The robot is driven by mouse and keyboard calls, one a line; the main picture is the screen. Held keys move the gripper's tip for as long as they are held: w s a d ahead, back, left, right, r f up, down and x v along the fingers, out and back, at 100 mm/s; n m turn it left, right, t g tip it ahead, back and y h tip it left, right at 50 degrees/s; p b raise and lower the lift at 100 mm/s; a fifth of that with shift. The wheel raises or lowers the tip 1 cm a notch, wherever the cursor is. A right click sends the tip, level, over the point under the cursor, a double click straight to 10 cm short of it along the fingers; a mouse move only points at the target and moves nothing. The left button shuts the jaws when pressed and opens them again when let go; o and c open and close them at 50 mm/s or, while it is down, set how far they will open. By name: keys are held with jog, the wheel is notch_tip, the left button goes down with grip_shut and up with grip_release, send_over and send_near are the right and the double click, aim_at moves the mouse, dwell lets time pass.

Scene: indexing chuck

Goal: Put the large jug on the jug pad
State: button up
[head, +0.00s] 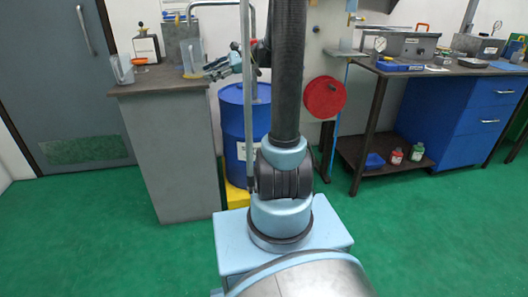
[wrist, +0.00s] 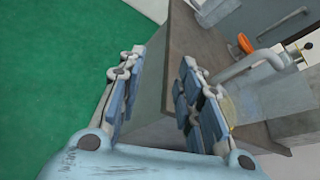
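A clear grey jug (head: 192,60) with a yellowish base stands under the tap on the grey counter (head: 160,83). A second clear jug (head: 121,70) stands at the counter's left end. I cannot tell surely which is the large jug. My gripper (head: 214,71) is at the counter's right end, just right of the jug under the tap. In the wrist view my gripper (wrist: 158,95) is open with nothing between its fingers. A yellowish part of that jug (wrist: 231,108) shows behind the right finger. I cannot make out the jug pad.
A blue drum (head: 234,125) is below my gripper. A second bench (head: 440,70) is at right.

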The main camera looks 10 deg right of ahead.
jog(key=s+d+f+n+g+h, duration=0.1)
jog(key=s+f+n+h, duration=0.25)
jog(key=s, duration=0.65)
jog(key=s+d+f+n+h, duration=0.25)
jog(key=s+f+n, duration=0.2)
jog(key=s, duration=0.45)
jog(key=s+d+f+n+h, duration=0.3)
jog(key=s+d+f+n, duration=0.1)
jog(key=s, duration=0.3)
jog(key=s+d+f+n+h, duration=0.3)
jog(key=s+d+f+h, duration=0.1)
jog(key=s+d+f, duration=0.2)
jog(key=shift+s+f+n, duration=0.35)
jog(key=shift+s+n, duration=0.05)
jog(key=shift+s, duration=0.3)
